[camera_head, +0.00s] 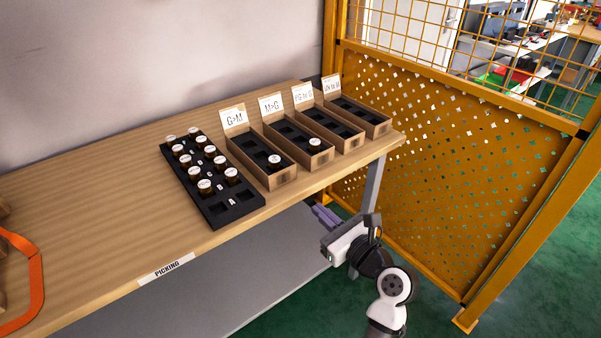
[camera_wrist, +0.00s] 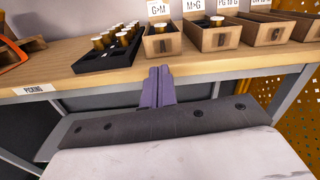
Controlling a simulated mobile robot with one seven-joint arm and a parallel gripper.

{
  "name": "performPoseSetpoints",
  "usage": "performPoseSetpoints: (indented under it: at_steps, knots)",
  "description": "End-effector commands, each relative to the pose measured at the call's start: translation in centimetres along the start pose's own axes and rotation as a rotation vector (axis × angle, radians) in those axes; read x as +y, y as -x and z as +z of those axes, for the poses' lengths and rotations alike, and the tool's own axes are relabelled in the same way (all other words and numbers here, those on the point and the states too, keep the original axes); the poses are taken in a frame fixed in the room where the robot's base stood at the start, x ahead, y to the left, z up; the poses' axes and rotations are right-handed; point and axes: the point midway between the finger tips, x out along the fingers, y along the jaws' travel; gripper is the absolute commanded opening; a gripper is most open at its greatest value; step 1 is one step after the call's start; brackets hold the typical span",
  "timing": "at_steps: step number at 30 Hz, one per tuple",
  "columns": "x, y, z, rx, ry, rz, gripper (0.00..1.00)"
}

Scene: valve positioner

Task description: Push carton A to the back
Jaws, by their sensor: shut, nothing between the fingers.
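Several open brown cartons stand in a row at the right end of the wooden table. Their back label cards are the clearest markings; I cannot surely read a letter A on any front. The leftmost carton, labelled G>M (camera_head: 281,181), holds one capped vial (camera_head: 274,161) near its front. The M>G carton (camera_head: 318,161) also holds one vial near its front. In the wrist view the G>M carton (camera_wrist: 175,44) is almost straight ahead. My gripper (camera_head: 320,212) is off the table's front edge, touching nothing. Its purple fingers (camera_wrist: 157,72) are together and empty.
A black rack (camera_head: 225,214) with several capped vials stands left of the cartons. The two right cartons (camera_head: 350,143) look empty. An orange-framed object (camera_head: 38,275) lies at the table's far left. A yellow mesh fence (camera_head: 440,170) closes off the right side. Bare tabletop (camera_head: 110,220) lies left of the rack.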

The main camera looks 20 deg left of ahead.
Motion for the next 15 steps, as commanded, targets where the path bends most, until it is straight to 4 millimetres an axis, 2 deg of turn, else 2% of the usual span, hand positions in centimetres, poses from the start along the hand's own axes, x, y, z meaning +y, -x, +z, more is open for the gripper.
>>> performPoseSetpoints:
  at_steps: [3,7,11,15]
  knots:
    - [-0.1,1.1,-0.7,0.013,-0.095,0.015,0.00]
    - [-0.1,0.4,-0.8,0.013,-0.115,0.020,0.00]
    - [0.1,-1.7,-0.7,0.012,-0.112,0.023,0.00]
    - [0.1,-4.8,-0.6,0.012,-0.111,0.023,0.00]
